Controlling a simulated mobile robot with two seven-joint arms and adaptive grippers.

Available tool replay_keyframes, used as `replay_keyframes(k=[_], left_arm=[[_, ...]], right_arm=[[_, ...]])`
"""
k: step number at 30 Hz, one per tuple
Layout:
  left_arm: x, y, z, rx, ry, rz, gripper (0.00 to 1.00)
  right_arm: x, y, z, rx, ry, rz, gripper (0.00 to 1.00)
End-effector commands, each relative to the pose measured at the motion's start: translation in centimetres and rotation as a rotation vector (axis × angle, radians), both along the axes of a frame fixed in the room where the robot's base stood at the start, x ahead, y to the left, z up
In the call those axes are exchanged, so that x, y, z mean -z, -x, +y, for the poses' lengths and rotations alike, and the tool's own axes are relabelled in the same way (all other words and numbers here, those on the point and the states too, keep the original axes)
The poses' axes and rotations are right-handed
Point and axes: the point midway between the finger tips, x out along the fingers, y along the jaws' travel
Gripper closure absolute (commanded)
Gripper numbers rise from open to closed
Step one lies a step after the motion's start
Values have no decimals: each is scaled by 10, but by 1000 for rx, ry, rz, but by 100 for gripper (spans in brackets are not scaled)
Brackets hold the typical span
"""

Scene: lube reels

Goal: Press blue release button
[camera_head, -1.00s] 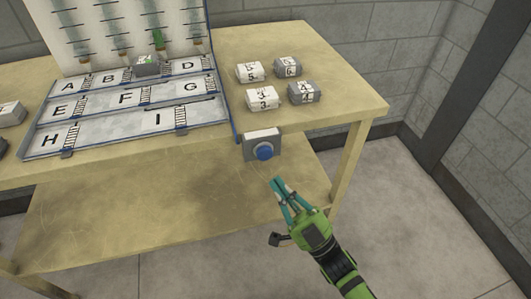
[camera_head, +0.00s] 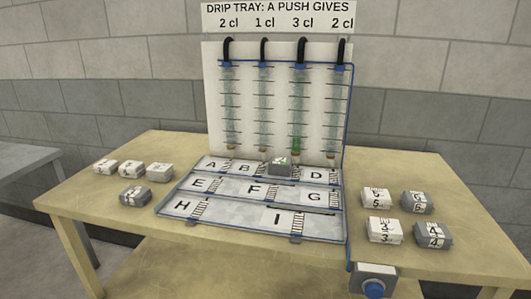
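The blue release button (camera_head: 374,289) sits on a grey box (camera_head: 373,271) at the table's front edge, low and right of centre in the head view. Neither of my grippers is in view.
White and grey numbered blocks (camera_head: 384,230) stand right of the tray, several more (camera_head: 132,168) at its left. A sign (camera_head: 280,14) above reads 2, 1, 3, 2 cl. The table (camera_head: 100,215) is bare at front left. Another table (camera_head: 22,160) stands at far left.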

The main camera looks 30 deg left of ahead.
Motion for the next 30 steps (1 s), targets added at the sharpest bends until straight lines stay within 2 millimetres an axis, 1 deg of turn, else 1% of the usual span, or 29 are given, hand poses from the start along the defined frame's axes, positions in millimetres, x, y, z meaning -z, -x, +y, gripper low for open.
replay_keyframes(k=[12, 14, 15, 17, 18, 19, 30], left_arm=[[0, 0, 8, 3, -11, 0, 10], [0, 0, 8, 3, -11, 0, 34], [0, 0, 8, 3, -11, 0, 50], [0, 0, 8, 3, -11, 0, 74], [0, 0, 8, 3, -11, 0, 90], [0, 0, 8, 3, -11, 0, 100], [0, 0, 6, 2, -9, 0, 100]], right_arm=[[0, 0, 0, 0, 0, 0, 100], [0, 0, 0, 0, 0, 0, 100], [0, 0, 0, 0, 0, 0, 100], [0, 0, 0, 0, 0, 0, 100], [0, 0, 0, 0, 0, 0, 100], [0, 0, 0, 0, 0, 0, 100], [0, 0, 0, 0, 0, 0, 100]])
